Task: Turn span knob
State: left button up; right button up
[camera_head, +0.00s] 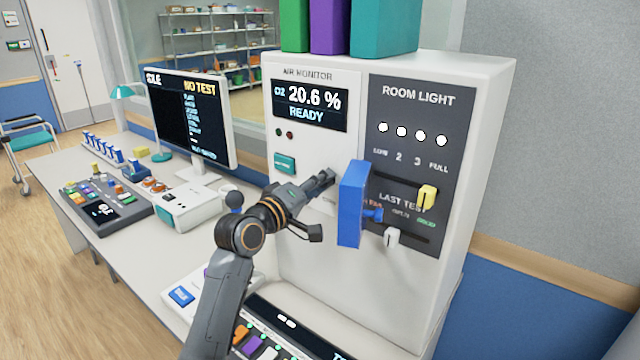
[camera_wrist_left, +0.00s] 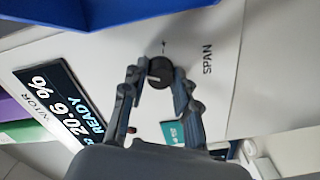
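The span knob (camera_wrist_left: 160,72) is a small dark round knob on the white front panel, beside the printed word SPAN. It lies between the fingers of my left gripper (camera_wrist_left: 157,80) in the left wrist view. The fingers stand apart on either side of it. I cannot tell whether the fingertips touch it. In the head view my left gripper (camera_head: 326,180) reaches the air monitor (camera_head: 310,165) front below its display, which reads O2 20.6 % READY. The knob is hidden there by the gripper. My right gripper is not in view.
A blue block-like part (camera_head: 352,205) sticks out from the cabinet just right of the gripper. The room light panel (camera_head: 418,120) with a yellow slider (camera_head: 427,196) and a white slider (camera_head: 391,238) is beyond it. A monitor (camera_head: 190,118) and consoles stand left on the desk.

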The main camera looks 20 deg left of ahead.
pick_arm(q)
grip_shut()
jog(key=shift+m+p, duration=0.7)
jog(key=shift+m, duration=3.4)
